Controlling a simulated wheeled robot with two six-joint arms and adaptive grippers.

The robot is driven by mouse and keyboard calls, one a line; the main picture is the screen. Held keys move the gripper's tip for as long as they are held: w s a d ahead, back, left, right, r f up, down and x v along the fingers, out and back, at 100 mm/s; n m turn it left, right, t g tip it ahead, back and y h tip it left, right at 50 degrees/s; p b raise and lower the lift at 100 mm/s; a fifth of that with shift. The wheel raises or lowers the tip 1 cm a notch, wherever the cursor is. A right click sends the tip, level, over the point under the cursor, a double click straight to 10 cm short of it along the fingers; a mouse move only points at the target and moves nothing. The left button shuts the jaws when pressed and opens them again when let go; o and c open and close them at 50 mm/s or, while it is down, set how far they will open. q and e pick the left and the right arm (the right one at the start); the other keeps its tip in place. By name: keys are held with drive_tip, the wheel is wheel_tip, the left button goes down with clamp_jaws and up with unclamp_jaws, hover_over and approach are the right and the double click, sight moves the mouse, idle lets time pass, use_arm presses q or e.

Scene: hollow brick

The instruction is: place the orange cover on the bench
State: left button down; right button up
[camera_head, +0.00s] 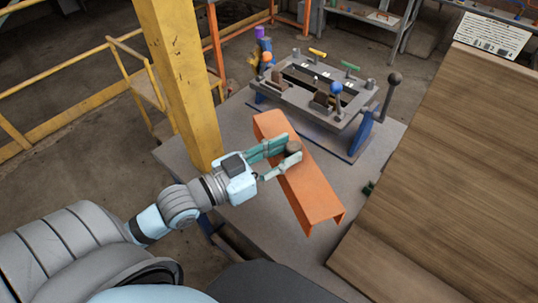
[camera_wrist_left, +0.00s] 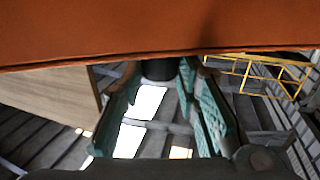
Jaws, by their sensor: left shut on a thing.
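The orange cover (camera_head: 305,185) is a long channel-shaped piece, lying at a slant over the grey table (camera_head: 250,220) in the head view. A dark round knob (camera_head: 294,147) is on its top. My left gripper (camera_head: 292,154) is shut on this knob. In the left wrist view, the cover (camera_wrist_left: 150,30) fills the top, and the knob (camera_wrist_left: 158,68) sits between the fingers of my left gripper (camera_wrist_left: 165,85). I cannot tell whether the cover touches the grey table. A wooden bench top (camera_head: 460,160) is at the right. My right gripper is not in view.
A grey fixture (camera_head: 310,92) with coloured knobs and levers stands on the grey table behind the cover. A yellow column (camera_head: 180,75) stands close to my left arm. The wooden top is largely clear, with a printed sheet (camera_head: 493,35) at its far end.

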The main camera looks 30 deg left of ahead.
sight(267, 126)
use_arm(q)
drive_tip(key=w+a+n+y+b, duration=0.1)
drive_tip(key=w+a, duration=0.1)
drive_tip(key=w+a+n+t+y+b, duration=0.1)
drive_tip(key=w+a+y, duration=0.1)
drive_tip(key=w+a, duration=0.1)
drive_tip(key=w+a+n+y+b, duration=0.1)
drive_tip(key=w+a+y, duration=0.1)
drive_tip(key=a, duration=0.1)
drive_tip(key=shift+w+a+r+t, duration=0.15)
drive_tip(key=shift+a+r+t, duration=0.05)
drive_tip(key=shift+r+t, duration=0.2)
drive_tip(key=w+a+n+y+b, duration=0.2)
drive_tip(key=w+a+y, duration=0.2)
drive_tip(key=w+a, duration=0.15)
drive_tip(key=f+b, duration=0.1)
drive_tip(key=f, duration=0.5)
drive_tip(key=f+b, duration=0.2)
drive_tip(key=f, duration=0.4)
drive_tip(key=f+b, duration=0.2)
drive_tip(key=f, duration=0.4)
drive_tip(key=shift+s+d+f, duration=0.2)
drive_tip(key=shift+d+f, duration=0.05)
drive_tip(key=shift+d, duration=0.05)
drive_tip(key=shift+r, duration=0.1)
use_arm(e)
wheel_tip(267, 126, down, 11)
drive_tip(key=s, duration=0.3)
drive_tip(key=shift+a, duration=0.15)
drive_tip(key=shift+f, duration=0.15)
